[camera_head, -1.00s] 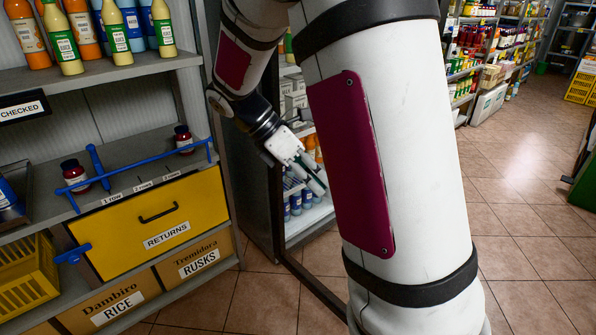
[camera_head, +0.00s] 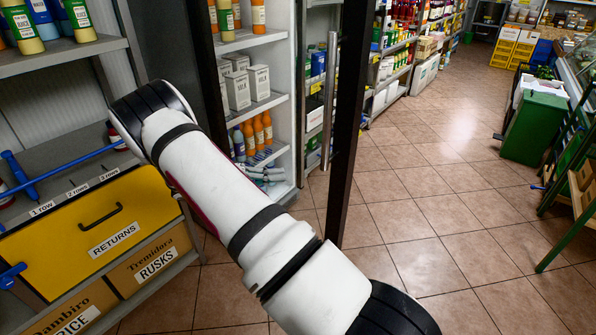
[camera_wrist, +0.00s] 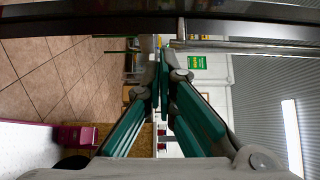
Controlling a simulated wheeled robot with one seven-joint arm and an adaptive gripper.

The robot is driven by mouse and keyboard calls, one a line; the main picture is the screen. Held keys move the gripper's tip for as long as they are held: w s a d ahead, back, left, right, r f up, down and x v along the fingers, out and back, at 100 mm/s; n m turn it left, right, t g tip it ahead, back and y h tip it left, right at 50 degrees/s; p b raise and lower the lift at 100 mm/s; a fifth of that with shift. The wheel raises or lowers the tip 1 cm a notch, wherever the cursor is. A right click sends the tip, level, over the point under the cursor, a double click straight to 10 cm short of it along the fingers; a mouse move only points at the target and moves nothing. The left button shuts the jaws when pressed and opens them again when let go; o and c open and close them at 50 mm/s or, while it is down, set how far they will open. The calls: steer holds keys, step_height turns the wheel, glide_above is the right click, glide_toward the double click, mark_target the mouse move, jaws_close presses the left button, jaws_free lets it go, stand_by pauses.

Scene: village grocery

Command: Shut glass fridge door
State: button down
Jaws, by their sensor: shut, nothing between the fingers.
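The glass fridge door stands open; its dark frame (camera_head: 350,110) and upright metal handle (camera_head: 328,100) show in the head view. The fridge shelves show through the glass. My gripper (camera_head: 268,173) is low beside the lower shelf, partly hidden by my arm. I cannot tell from the head view which side of the glass it is on. In the wrist view my gripper (camera_wrist: 163,85) is shut and empty. The dark door frame (camera_wrist: 90,24) crosses the top there, with the metal handle (camera_wrist: 250,46) just beyond the fingertips to the right; no clear contact shows.
Inside the fridge are milk cartons (camera_head: 238,88) and orange bottles (camera_head: 258,132). A shelf unit with a yellow RETURNS drawer (camera_head: 100,225) stands close on the left. The tiled floor (camera_head: 440,210) right of the door is clear. A green crate stand (camera_head: 533,125) is farther right.

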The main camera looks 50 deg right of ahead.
steer(key=p, duration=0.2)
glide_toward(332, 165)
steer(key=s, duration=0.4)
steer(key=d, duration=0.3)
steer(key=shift+d, duration=0.3)
steer(key=shift+w+d, duration=0.15)
steer(key=shift+d, duration=0.25)
steer(key=shift+d, duration=0.1)
